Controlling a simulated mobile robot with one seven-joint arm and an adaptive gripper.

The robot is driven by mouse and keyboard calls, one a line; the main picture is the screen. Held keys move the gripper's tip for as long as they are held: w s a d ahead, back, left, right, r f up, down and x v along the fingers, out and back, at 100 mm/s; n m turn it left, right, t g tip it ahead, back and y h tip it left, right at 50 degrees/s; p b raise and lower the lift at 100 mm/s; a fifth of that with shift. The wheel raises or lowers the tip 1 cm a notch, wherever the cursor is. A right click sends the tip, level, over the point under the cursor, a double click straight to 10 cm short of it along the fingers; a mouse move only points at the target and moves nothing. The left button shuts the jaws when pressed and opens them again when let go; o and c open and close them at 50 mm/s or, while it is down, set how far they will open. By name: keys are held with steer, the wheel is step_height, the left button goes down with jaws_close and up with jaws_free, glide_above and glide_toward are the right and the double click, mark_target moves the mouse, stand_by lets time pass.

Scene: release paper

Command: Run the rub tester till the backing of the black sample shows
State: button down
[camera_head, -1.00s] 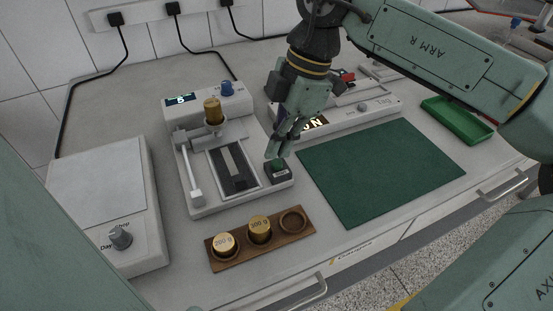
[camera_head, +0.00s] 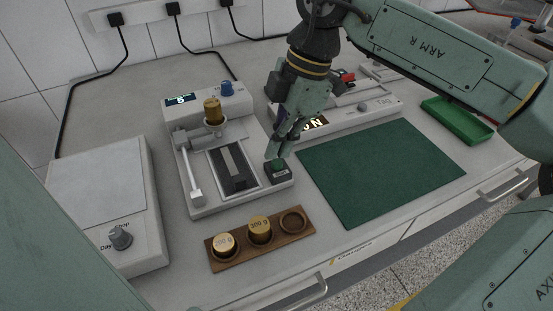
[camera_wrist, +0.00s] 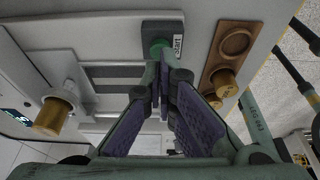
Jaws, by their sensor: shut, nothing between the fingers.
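The rub tester (camera_head: 180,215) is a white machine with a small lit display (camera_head: 181,99), a blue knob (camera_head: 227,88) and a brass weight (camera_head: 212,111) on its rubbing arm. The black sample (camera_head: 242,183) lies on its bed with a pale streak along the middle; I cannot tell whether that streak is backing. The sample also shows in the wrist view (camera_wrist: 112,71). A green button (camera_head: 277,164) sits on a dark box at the tester's front right corner. My gripper (camera_head: 276,153) is shut and empty, its fingertips at the button; contact is unclear. The wrist view shows the button (camera_wrist: 159,46) beyond the fingertips (camera_wrist: 163,70).
A wooden rack (camera_head: 273,248) in front holds two brass weights (camera_head: 260,229) and one empty socket. A green mat (camera_head: 380,170) lies clear at right, with a green tray (camera_head: 458,121) beyond it. Another white device (camera_head: 372,109) stands behind the mat.

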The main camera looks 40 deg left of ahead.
steer(key=shift+f+b, duration=0.9)
steer(key=shift+f, duration=0.2)
stand_by(0.3)
steer(key=shift+r, duration=0.15)
step_height(320, 180, up, 7)
steer(key=d+p, duration=0.2)
steer(key=p, duration=0.3)
steer(key=shift+w+d, duration=0.35)
steer(key=shift+d, duration=0.05)
stand_by(0.4)
